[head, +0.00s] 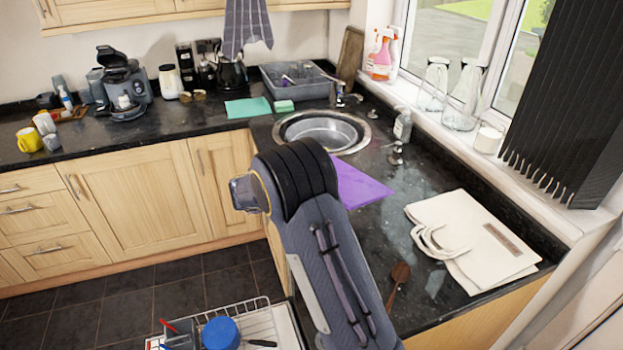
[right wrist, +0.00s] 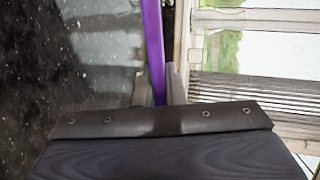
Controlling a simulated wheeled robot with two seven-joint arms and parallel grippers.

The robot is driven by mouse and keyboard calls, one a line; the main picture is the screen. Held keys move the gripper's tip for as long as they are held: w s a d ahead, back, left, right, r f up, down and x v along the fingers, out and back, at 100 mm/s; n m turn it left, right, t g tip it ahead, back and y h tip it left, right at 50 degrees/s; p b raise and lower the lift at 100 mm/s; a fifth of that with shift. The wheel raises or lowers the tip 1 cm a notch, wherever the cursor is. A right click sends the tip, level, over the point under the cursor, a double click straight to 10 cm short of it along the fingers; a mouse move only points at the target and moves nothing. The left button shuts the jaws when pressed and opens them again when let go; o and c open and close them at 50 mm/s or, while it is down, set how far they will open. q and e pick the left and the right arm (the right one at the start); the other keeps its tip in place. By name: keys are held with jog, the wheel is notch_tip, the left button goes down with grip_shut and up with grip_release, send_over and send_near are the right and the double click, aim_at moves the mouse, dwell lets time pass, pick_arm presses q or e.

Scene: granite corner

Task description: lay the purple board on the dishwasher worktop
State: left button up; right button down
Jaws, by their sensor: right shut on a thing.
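The purple board (head: 362,186) shows in the head view as a flat purple corner above the dark worktop (head: 385,225), right of my arm and below the round sink. My arm hides its left part. In the right wrist view the board (right wrist: 153,45) shows as a narrow strip, edge-on. My right gripper (right wrist: 158,88) is shut on it, with a finger on each side. In the head view my arm hides this gripper. I cannot tell whether the board touches the worktop. My left gripper is not in view.
A cream bag (head: 470,240) lies on the worktop to the right, with a brown spoon (head: 398,282) nearer. The sink (head: 325,132), tap and soap bottle (head: 402,124) stand beyond the board. An open dish rack (head: 265,325) holds a blue item at the bottom.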

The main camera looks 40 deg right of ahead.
jog(key=shift+h, duration=0.6)
jog(key=d+f+b, duration=0.1)
jog(key=f+b, duration=0.2)
jog(key=d+f+b, duration=0.1)
jog(key=f+b, duration=0.2)
jog(key=s+d+f+b, duration=0.1)
jog(key=f+b, duration=0.2)
jog(key=shift+s+d+f+b, duration=0.15)
jog(key=shift+f+b, duration=0.1)
jog(key=shift+b, duration=0.15)
jog(key=shift+f+b, duration=1.4)
jog(key=shift+f, duration=0.1)
jog(key=c, duration=1.4)
grip_release()
jog(key=shift+c, duration=0.2)
jog(key=shift+o, duration=0.4)
jog(key=shift+o, duration=1.4)
jog(key=shift+v, duration=3.5)
